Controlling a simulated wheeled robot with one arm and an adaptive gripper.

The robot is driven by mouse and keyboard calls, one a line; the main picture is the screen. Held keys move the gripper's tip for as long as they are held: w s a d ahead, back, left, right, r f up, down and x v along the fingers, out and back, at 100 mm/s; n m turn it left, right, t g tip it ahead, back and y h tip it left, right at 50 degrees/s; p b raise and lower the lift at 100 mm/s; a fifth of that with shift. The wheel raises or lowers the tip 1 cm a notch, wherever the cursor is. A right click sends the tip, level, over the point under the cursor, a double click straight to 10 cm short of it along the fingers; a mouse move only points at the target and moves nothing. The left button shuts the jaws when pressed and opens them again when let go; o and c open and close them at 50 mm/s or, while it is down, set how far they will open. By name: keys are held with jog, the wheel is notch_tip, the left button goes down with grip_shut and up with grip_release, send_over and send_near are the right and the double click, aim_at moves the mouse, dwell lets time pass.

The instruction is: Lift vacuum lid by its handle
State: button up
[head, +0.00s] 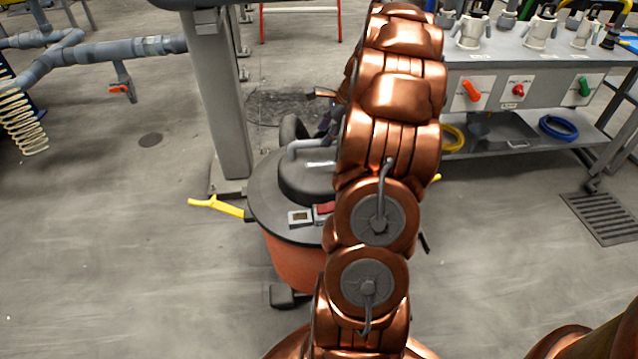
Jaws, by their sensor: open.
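The vacuum stands on the floor in the middle of the head view, with an orange-red drum (290,262) and a dark grey vacuum lid (267,190) seated on it. A lighter grey bent handle (303,146) rises from the raised middle of the lid. My copper arm crosses in front and hides the right part of the lid and drum. My gripper (330,118) shows only in part at the left edge of the arm, just beyond and above the handle. It is open, and most of it is hidden. I cannot tell its exact distance from the handle.
A grey post (215,100) stands close behind left. A bench (530,85) with valves is at the right, with a floor grate (604,217) before it. The floor at front left is clear.

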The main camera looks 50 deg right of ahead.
aim_at(320, 140)
jog(key=b+x, duration=0.1)
jog(key=x, duration=0.3)
jog(key=shift+w+a+f, duration=0.15)
jog(key=shift+f, duration=0.15)
grip_shut()
dwell(0.3)
